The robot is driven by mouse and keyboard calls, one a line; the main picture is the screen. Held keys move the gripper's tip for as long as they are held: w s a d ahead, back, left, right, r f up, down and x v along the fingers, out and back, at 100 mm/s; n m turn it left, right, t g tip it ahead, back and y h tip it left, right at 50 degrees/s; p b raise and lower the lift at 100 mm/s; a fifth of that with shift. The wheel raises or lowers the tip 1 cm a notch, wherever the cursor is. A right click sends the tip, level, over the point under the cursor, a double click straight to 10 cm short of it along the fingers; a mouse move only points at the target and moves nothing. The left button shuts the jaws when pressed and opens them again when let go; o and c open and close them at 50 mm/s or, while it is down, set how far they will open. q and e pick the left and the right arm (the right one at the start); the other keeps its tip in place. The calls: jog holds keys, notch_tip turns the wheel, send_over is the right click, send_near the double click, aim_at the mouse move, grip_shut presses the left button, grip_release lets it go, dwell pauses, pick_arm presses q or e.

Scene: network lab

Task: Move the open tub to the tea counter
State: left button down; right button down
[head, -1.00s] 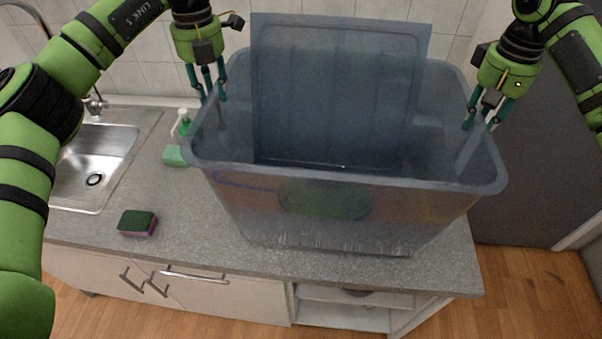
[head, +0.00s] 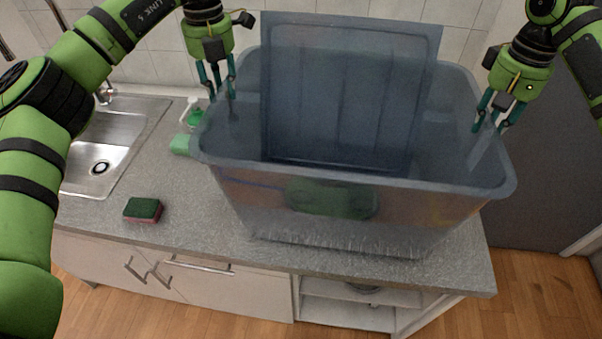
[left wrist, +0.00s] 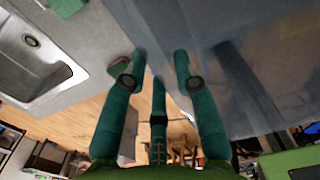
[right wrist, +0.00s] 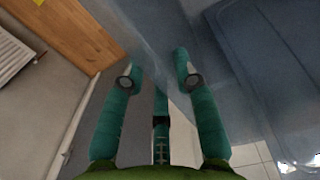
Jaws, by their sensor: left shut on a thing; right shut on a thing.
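The open tub (head: 235,178) is a large, see-through blue-grey plastic box. It is at the counter's right part in the head view, with a flat panel (head: 345,95) standing upright inside it. I cannot tell whether its bottom touches the counter. My left gripper (head: 222,92) is shut on the tub's left wall, and the wall runs between its fingers in the left wrist view (left wrist: 160,65). My right gripper (head: 490,122) is shut on the right wall, also seen in the right wrist view (right wrist: 158,68). The grey speckled counter (head: 190,235) lies below the tub.
A steel sink (head: 105,160) is at the counter's left. A sponge (head: 143,209) lies near the front edge. A green soap bottle (head: 195,115) stands close to the tub's left side. Open shelves (head: 345,300) are below on the right. A dark grey panel (head: 535,180) is to the right.

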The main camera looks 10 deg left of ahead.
pick_arm(q)
jog(key=shift+w+f+b, duration=0.15)
jog(key=shift+f+b, duration=0.3)
jog(key=shift+f, duration=0.15)
pick_arm(e)
jog(key=shift+w+d+f, duration=0.15)
jog(key=shift+d+f, duration=0.15)
jog(key=shift+f, duration=0.35)
pick_arm(q)
jog(key=shift+f+b, duration=0.45)
jog(key=shift+b, duration=0.05)
pick_arm(e)
jog(key=shift+f, duration=0.5)
pick_arm(q)
jog(key=c, duration=1)
grip_release()
jog(key=shift+r, duration=0.1)
pick_arm(e)
jog(key=c, duration=1)
grip_release()
jog(key=shift+r, duration=0.15)
pick_arm(q)
jog(key=shift+o, duration=0.2)
jog(key=shift+s+r, duration=0.1)
jog(key=shift+s, duration=0.2)
pick_arm(e)
jog(key=shift+o, duration=0.2)
jog(key=shift+s+a+r, duration=0.1)
jog(key=shift+s+a, duration=0.05)
jog(key=shift+s, duration=0.15)
